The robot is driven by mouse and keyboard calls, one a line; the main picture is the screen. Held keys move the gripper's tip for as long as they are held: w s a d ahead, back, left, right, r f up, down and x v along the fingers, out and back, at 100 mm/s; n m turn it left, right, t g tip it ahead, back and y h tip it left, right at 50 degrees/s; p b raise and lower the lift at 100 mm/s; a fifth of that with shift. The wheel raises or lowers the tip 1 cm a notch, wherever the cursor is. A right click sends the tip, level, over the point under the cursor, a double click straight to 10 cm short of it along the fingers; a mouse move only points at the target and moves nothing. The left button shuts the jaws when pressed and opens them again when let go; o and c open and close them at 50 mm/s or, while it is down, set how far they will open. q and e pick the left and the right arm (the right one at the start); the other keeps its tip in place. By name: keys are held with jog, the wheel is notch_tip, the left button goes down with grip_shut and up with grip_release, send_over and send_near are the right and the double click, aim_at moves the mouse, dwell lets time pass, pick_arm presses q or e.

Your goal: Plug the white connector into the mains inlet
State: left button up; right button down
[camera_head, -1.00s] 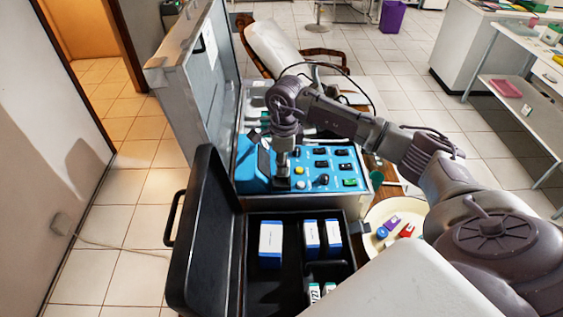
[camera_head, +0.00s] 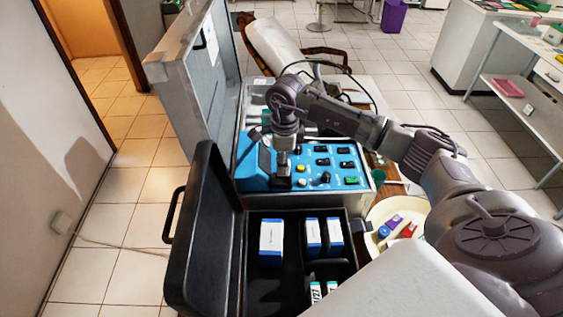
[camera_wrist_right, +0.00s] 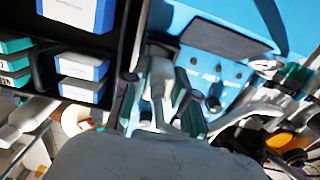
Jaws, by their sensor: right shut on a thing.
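My right gripper (camera_head: 283,172) points down over the blue control panel (camera_head: 262,178) of the portable dental unit, near the panel's left part. In the wrist view my right gripper (camera_wrist_right: 157,90) is shut on a pale, whitish piece (camera_wrist_right: 160,72) that shows between its fingers; I take it to be the white connector. In the head view the connector is too small and covered to make out. I cannot pick out the mains inlet, and I cannot tell whether the connector touches the panel. My left gripper is not in view.
Black knobs and a green switch (camera_head: 351,181) stand on the panel right of my gripper. A black case (camera_head: 205,240) with white-and-blue boxes (camera_head: 271,240) lies in front. A cream plate (camera_head: 377,213) with small coloured items is at right. The unit's grey lid (camera_head: 190,95) stands open at left.

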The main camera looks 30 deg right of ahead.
jog(key=shift+f, duration=0.1)
jog(key=shift+f+b, duration=0.9)
jog(key=shift+f, duration=0.05)
jog(key=shift+a+f+b, duration=0.1)
jog(key=shift+f+b, duration=0.65)
dwell(0.9)
jog(key=c, duration=0.8)
grip_release()
jog(key=shift+c, duration=0.2)
jog(key=shift+r, duration=0.15)
jog(key=r, duration=1.1)
jog(key=shift+s+d+r, duration=0.1)
jog(key=shift+d+r, duration=0.15)
jog(key=shift+r, duration=0.15)
